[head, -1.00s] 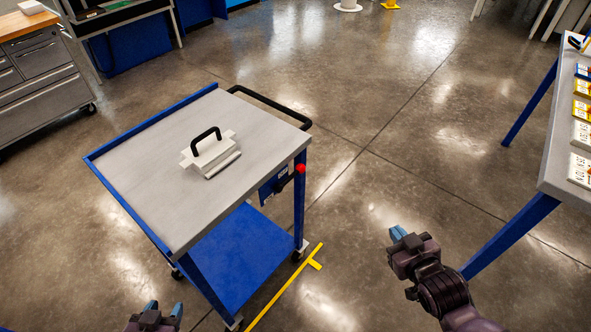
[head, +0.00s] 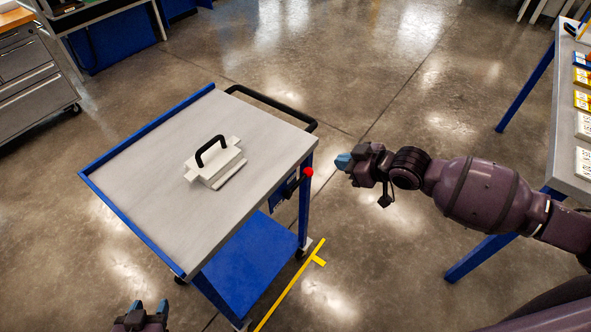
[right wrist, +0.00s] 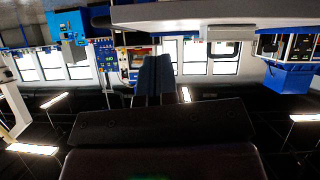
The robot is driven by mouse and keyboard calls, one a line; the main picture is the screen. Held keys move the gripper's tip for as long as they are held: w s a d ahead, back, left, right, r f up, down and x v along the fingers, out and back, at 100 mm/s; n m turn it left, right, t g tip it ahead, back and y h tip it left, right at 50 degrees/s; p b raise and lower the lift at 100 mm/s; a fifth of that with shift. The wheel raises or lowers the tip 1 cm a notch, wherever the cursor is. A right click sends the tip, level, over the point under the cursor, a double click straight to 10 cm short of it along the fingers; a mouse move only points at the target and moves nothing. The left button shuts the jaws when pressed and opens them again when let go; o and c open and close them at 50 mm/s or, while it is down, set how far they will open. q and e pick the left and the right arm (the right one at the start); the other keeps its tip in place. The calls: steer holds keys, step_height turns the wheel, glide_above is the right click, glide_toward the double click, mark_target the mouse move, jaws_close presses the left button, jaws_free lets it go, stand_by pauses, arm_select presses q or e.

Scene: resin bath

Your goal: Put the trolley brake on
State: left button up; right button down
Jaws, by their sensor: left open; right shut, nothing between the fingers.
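The trolley (head: 140,165) has a grey top, a blue rim and blue legs, with a black push handle at its far end. A red knob (head: 308,172), which looks like the brake's end, sits at its right corner, beside a blue plate under the top. My right gripper (head: 342,161) is shut and empty, a short way right of the red knob and apart from it in the picture. Its blue fingers (right wrist: 153,75) also show closed together in the right wrist view, where I cannot make out the knob. My left gripper (head: 150,306) is open and empty at the bottom edge, in front of the trolley.
A white block with a black handle (head: 214,163) rests on the trolley top. Yellow tape (head: 292,283) marks the floor by the right leg. A table (head: 572,140) with several cards stands at the right; a drawer cabinet (head: 38,75) is at the far left.

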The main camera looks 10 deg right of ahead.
arm_select(q)
steer(key=shift+w+a, duration=0.2)
steer(key=shift+a, duration=0.05)
arm_select(e)
steer(key=shift+s+a+f+m+g, duration=0.2)
steer(key=shift+f+m+g, duration=0.1)
steer(key=shift+f, duration=0.1)
steer(key=shift+s+a+f+m+g, duration=0.1)
steer(key=shift+a+f+m+g, duration=0.1)
steer(key=shift+f+m, duration=0.15)
steer(key=shift+a, duration=0.1)
